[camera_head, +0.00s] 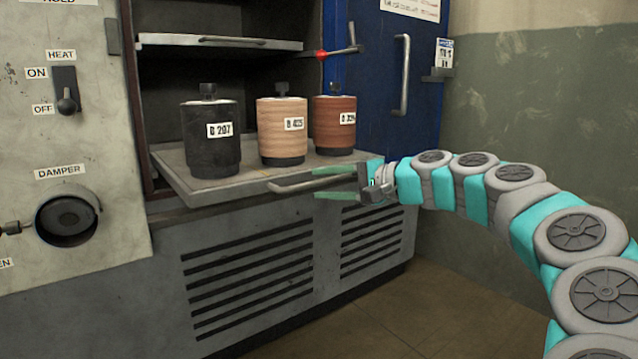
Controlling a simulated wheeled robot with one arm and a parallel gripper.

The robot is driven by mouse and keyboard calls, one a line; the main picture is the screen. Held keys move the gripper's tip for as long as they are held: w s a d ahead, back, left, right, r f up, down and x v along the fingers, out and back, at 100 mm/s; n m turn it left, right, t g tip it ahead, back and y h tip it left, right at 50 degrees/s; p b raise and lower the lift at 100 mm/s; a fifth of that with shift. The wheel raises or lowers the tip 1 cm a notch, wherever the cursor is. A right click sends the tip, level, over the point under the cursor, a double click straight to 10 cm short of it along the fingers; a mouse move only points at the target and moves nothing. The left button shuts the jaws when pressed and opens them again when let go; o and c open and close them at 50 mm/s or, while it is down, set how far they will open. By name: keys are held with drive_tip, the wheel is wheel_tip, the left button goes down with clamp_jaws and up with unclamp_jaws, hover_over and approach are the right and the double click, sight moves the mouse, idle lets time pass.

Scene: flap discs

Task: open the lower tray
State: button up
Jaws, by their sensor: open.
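The lower tray (217,187) is a grey metal shelf that sticks out of the cabinet opening. A bar handle (295,185) runs along its front edge. Three labelled cylinders stand on it: a black one (209,150), a light brown one (282,120) and a red-brown one (335,128). My gripper (318,183) comes in from the right with its green fingers apart. One finger is above the handle's right part and one below it. I cannot tell whether either finger touches the handle.
An upper tray (170,39) with its own handle sits above, farther in. A blue door (382,90) stands open at the right. A red-marked lever (335,53) juts out near the upper tray. A control panel (70,130) is at the left. The floor (390,310) in front is clear.

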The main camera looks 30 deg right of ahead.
drive_tip(key=v, duration=0.6)
idle(0.4)
